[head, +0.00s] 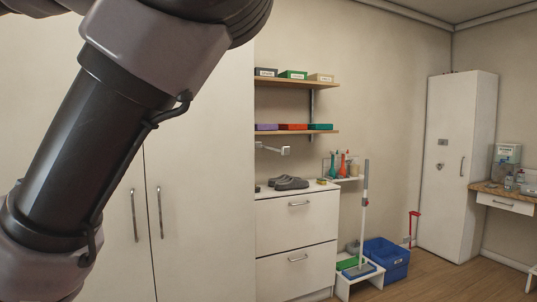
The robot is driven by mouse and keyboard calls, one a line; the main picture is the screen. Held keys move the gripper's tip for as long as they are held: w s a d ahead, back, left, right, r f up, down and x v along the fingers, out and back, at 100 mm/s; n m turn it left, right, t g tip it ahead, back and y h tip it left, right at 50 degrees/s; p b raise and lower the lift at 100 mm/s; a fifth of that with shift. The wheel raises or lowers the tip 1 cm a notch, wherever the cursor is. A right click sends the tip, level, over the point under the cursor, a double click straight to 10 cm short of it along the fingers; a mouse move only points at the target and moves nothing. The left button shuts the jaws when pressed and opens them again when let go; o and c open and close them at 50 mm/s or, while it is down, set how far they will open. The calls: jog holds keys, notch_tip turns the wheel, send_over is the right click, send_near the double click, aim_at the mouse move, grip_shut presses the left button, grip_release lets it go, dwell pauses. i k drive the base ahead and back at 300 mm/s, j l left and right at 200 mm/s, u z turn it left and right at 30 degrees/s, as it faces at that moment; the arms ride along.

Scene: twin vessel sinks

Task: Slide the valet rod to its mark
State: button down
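A short pale rod (268,148) with a light block at its right end sticks out below the lower wall shelf, just right of the tall white cabinet. It looks like the valet rod, but it is small and its left end is hidden by the cabinet's edge. I cannot make out a mark on it. My arm crosses the upper left of the head view, well in front of the cabinet. My gripper is outside the view, so its state and its place relative to the rod do not show.
A white drawer unit (298,230) with grey shoes (290,183) on top stands below the rod. Wall shelves (300,132) hold coloured boxes. A mop (364,210) and blue crate (388,262) stand to the right. The tall white cabinet (200,180) fills the left. Wood floor is free at right.

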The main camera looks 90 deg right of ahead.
aim_at(285, 150)
jog(key=z, duration=3.35)
